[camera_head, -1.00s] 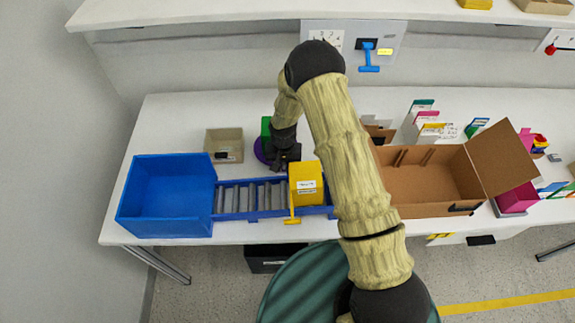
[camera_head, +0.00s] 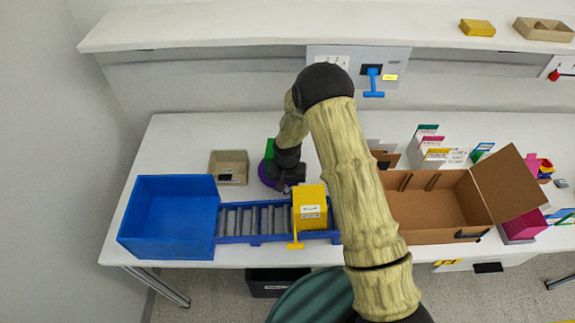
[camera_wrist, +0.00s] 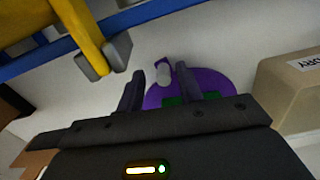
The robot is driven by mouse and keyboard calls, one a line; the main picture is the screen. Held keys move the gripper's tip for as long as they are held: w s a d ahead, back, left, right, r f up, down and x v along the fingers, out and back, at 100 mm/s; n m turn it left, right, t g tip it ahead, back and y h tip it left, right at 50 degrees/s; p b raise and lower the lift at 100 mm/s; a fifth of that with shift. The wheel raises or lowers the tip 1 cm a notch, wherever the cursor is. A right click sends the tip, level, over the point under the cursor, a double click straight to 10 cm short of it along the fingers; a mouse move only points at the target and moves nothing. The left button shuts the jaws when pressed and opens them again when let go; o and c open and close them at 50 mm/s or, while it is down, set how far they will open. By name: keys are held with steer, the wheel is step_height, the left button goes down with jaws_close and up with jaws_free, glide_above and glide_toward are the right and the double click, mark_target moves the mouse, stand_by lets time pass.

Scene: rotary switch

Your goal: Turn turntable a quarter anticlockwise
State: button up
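The turntable is a purple disc (camera_head: 264,174) on the table, partly hidden behind my gripper in the head view. A green block (camera_head: 271,149) shows at its back. In the wrist view the purple disc (camera_wrist: 217,84) lies beyond the fingers, with a green part (camera_wrist: 174,101) on it. A pale grey peg (camera_wrist: 163,73) stands at its edge and appears between the fingertips. My gripper (camera_wrist: 160,76) is open, with a gap seen between its fingers and the peg. In the head view my gripper (camera_head: 292,186) is low at the disc's right front edge.
A yellow box (camera_head: 310,208) with a yellow handle sits on the blue-framed roller conveyor (camera_head: 253,240) just in front. A blue bin (camera_head: 168,218) stands left, a beige box (camera_head: 229,168) beside the disc. An open cardboard box (camera_head: 430,208) is to the right.

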step_height(320, 180, up, 16)
steer(key=b, duration=0.2)
steer(key=shift+b, duration=0.3)
steer(key=shift+c, duration=0.3)
steer(key=c, duration=0.3)
steer(key=shift+s+d+r, duration=0.1)
steer(key=shift+d+r, duration=0.1)
steer(key=shift+d, duration=0.1)
steer(key=c, duration=0.4)
steer(key=shift+t, duration=0.8)
steer(key=s+d+r, duration=0.2)
steer(key=s+d, duration=0.1)
steer(key=s+d+r, duration=0.2)
steer(key=d, duration=0.2)
steer(key=s+d+r, duration=0.2)
steer(key=s+d, duration=0.1)
steer(key=d, duration=0.1)
steer(key=shift+s, duration=0.35)
jaws_close()
steer(key=s+d+r+t, duration=0.1)
steer(key=s+d, duration=0.4)
steer(key=s, duration=0.4)
steer(key=shift+d+r, duration=0.2)
steer(key=shift+r, duration=0.05)
